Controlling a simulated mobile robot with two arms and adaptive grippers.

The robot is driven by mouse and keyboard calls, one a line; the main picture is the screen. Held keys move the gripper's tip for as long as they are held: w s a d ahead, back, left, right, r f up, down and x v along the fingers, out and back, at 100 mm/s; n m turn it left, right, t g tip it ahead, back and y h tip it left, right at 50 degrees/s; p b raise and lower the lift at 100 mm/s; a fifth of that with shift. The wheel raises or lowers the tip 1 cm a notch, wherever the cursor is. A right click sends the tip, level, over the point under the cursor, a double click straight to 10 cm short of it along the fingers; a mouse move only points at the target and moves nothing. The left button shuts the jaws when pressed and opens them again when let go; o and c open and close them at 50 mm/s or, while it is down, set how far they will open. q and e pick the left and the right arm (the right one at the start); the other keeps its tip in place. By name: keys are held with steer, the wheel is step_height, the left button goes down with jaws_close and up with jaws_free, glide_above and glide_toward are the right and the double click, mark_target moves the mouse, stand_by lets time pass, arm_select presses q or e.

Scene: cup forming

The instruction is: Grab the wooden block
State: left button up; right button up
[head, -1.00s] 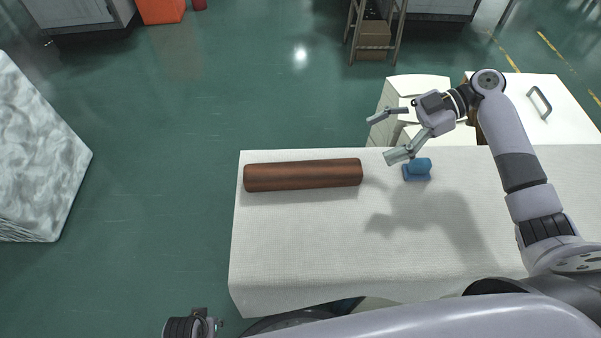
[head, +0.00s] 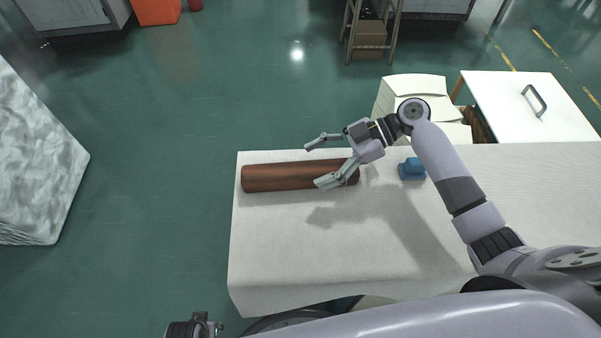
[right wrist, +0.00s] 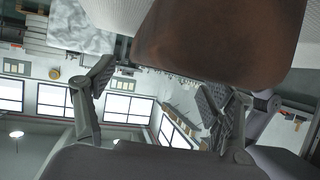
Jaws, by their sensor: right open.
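The wooden block (head: 275,178) is a long, reddish-brown bar with rounded edges. It lies lengthwise on the white-covered table (head: 290,250), near the far left edge. My right gripper (head: 318,164) is open, with its fingers spread over the block's right end. The block's brown end (right wrist: 220,40) fills the top of the right wrist view, beyond the open fingers (right wrist: 155,88). I see no contact between fingers and block. A dark part of my left arm (head: 190,328) shows at the bottom edge; its jaws cannot be made out.
A small blue object (head: 412,169) stands on the table right of the block. White drawers (head: 412,90) and a white surface with a handle (head: 530,105) are behind at the right. The table front is clear. A marbled white block (head: 35,160) stands at the left.

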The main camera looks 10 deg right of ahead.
mark_target(300, 175)
steer(key=x, duration=0.2)
steer(key=shift+a+f, duration=0.1)
steer(key=shift+a, duration=0.2)
steer(key=shift+c, duration=0.2)
jaws_close()
stand_by(0.6)
